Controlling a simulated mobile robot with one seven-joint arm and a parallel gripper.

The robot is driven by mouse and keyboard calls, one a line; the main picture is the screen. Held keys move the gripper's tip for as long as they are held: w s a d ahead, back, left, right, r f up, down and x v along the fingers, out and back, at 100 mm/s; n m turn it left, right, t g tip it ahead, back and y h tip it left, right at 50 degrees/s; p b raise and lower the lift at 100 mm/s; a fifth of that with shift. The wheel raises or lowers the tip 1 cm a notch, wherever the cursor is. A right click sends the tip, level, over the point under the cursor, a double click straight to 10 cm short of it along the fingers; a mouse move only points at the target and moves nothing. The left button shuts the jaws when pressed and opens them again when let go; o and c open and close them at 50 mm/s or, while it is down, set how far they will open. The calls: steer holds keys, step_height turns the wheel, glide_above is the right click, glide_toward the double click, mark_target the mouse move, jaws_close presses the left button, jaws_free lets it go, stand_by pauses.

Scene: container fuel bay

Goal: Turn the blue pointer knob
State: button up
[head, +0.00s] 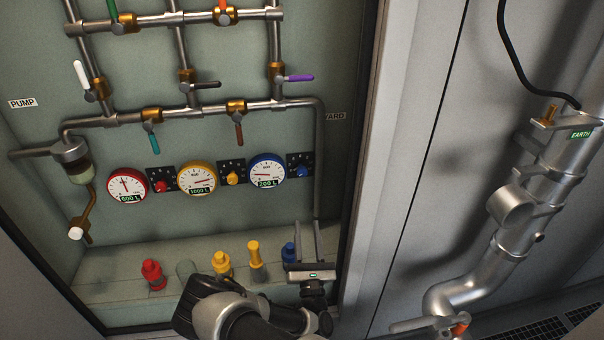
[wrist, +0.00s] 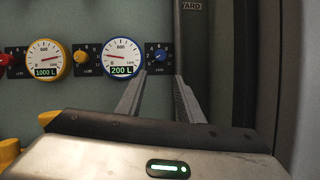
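The blue pointer knob (head: 301,170) sits on a small black dial plate to the right of the blue-rimmed gauge (head: 267,174), which reads 200 L. In the wrist view the knob (wrist: 159,56) shows just beyond the fingertips, between them. My gripper (head: 305,228) is open and empty, below and in front of the knob in the head view. In the wrist view its two fingers (wrist: 161,78) stand apart, and I see no contact with the knob. The exact gap in depth is hard to tell.
A red knob (head: 161,186) and a yellow knob (head: 232,178) sit beside their gauges to the left. A vertical pipe (head: 319,170) runs just right of the blue knob. Red, yellow and blue fittings (head: 254,254) stand on the ledge below. Pipes with lever valves cross above.

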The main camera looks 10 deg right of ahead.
mark_target(302, 174)
steer(key=b+x, duration=0.2)
steer(key=x, duration=1.4)
steer(key=shift+w+r, duration=0.25)
steer(key=shift+w, duration=0.1)
steer(key=c, duration=0.8)
